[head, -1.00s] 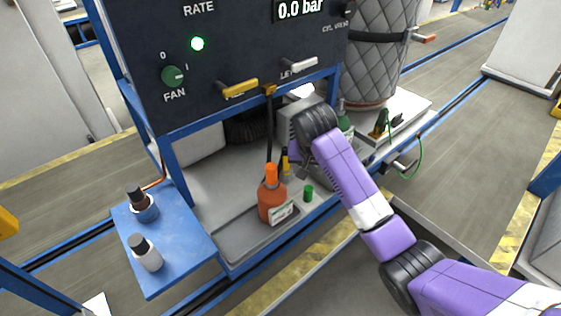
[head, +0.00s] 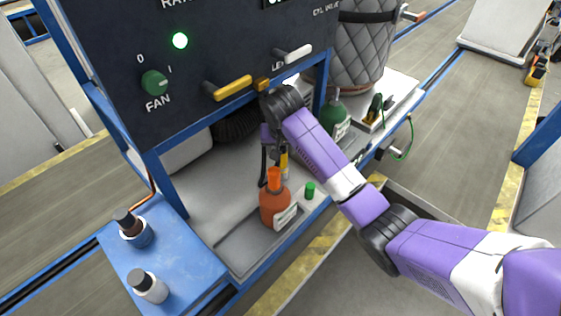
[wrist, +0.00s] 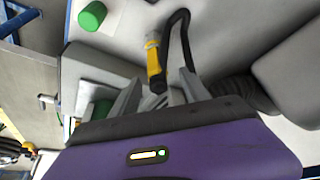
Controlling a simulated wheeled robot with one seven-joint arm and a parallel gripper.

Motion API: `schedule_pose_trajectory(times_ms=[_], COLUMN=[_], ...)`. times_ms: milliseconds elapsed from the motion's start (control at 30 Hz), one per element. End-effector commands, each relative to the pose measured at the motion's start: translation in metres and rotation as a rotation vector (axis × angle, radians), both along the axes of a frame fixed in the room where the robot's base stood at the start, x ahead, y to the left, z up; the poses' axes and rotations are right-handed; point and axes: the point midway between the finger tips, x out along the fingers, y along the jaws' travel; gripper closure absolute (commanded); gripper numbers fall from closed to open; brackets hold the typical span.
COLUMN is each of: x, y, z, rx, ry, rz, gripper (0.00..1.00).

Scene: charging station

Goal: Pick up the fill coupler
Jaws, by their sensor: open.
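The fill coupler (wrist: 154,60) is a yellow and black fitting at the end of a black hose. In the wrist view it lies between the spread fingers of my gripper (wrist: 160,88), with its black end toward the palm. I cannot tell whether a finger touches it. In the head view the coupler (head: 284,160) shows as a small yellow upright piece just beside my gripper (head: 276,150), behind the orange bottle. My gripper is open and points down under the panel; my arm hides part of the area.
An orange bottle (head: 273,205) and a green cap (head: 310,191) stand close in front. A green bottle (head: 335,115) is behind my arm. The dark control panel (head: 200,55) overhangs from above. A blue side shelf (head: 185,262) holds two small bottles at lower left.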

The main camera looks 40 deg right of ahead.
Motion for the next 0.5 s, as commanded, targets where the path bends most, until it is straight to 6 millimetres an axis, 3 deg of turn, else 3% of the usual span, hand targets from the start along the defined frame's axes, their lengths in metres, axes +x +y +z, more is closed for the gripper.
schedule_pose_trajectory(times_ms=[500], x=[0.014], y=[-0.019], z=[-0.050], rx=[0.000], ry=[0.000], rz=[0.001], gripper=[0.46])
